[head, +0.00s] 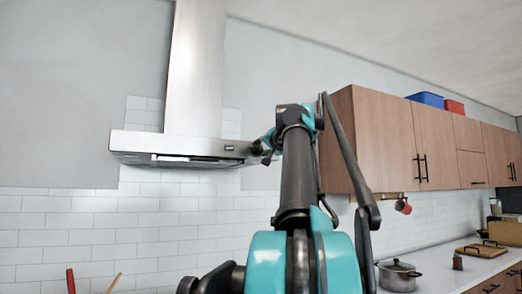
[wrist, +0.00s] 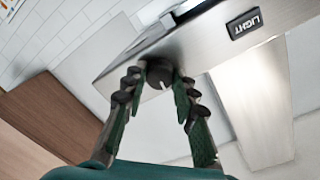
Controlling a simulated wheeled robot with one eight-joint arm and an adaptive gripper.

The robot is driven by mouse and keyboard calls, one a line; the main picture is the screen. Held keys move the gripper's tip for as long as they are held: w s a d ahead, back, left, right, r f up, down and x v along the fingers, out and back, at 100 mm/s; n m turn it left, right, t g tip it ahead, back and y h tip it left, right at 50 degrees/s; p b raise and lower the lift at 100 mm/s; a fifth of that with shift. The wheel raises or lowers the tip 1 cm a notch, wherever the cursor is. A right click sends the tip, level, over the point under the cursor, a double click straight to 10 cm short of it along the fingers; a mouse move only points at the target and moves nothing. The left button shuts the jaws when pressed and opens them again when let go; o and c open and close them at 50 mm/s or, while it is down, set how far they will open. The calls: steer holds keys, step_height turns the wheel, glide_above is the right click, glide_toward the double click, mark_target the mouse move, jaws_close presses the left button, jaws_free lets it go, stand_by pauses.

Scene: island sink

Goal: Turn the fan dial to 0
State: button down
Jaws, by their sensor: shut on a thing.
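The fan dial (wrist: 160,74) is a dark round knob with a light mark, on the steel front edge of the range hood in the wrist view. My gripper (wrist: 158,88) has its fingers on either side of the dial and is shut on it. In the head view my gripper (head: 262,150) is at the right end of the hood's front strip (head: 180,144), and the dial is hidden there. A black "LIGHT" label (wrist: 244,23) is on the same strip beside the dial. I cannot read which number the dial points to.
The hood's tall chimney (head: 195,70) rises above the strip. Wooden wall cabinets (head: 400,140) hang close to the right of my arm. A pot (head: 398,276) stands on the counter below at right. The tiled wall left of my arm is clear.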

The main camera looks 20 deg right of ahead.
steer(key=shift+n, duration=0.7)
steer(key=c, duration=1.2)
jaws_free()
steer(key=s, duration=1.2)
steer(key=shift+r, duration=0.15)
